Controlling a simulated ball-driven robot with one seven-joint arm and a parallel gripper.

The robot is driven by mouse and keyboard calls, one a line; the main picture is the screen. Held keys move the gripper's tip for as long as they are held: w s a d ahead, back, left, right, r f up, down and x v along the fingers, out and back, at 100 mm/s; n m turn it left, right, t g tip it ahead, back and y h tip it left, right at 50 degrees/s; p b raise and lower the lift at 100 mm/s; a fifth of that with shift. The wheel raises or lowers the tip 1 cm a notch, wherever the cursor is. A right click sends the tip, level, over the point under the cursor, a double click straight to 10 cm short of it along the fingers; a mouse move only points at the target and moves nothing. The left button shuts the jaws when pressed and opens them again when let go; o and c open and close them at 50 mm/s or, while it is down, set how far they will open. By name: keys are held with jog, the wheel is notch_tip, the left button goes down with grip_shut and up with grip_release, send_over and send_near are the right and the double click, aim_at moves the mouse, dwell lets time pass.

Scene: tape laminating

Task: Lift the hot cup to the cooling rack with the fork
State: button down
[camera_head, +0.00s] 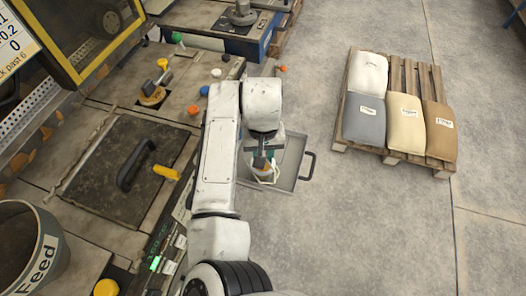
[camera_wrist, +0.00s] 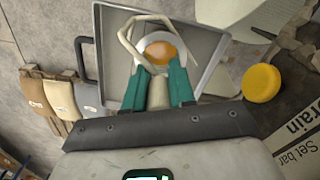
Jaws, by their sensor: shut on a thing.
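My gripper (camera_wrist: 158,76), with two teal fingers, is shut on the cream handle of the fork (camera_wrist: 157,94) in the wrist view. The fork's pale bent prongs (camera_wrist: 128,42) show beyond the fingertips, around or over the cup. The cup (camera_wrist: 163,48) has a pale rim and an orange inside; my fingertips overlap its near edge. I cannot tell whether the fork bears it. In the head view my gripper (camera_head: 262,162) hangs over a grey tray (camera_head: 286,178), with the pale fork (camera_head: 270,178) below it. I cannot make out a cooling rack for certain.
The tray's dark handle (camera_head: 308,165) sticks out to the right. A pallet (camera_head: 394,70) with several sacks stands on the floor at the right. The bench at left has a dark lid (camera_head: 115,165), coloured knobs and a Feed bucket (camera_head: 32,250). Floor between tray and pallet is clear.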

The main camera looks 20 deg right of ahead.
jog(key=shift+r, duration=0.1)
jog(key=shift+r+p, duration=3.45)
jog(key=shift+r, duration=0.2)
jog(key=s+d+r, duration=0.3)
jog(key=d+r, duration=0.2)
jog(key=r, duration=0.1)
jog(key=shift+s, duration=0.25)
jog(key=n, duration=0.5)
jog(key=r+n, duration=0.1)
jog(key=n, duration=0.2)
jog(key=shift+a, duration=0.1)
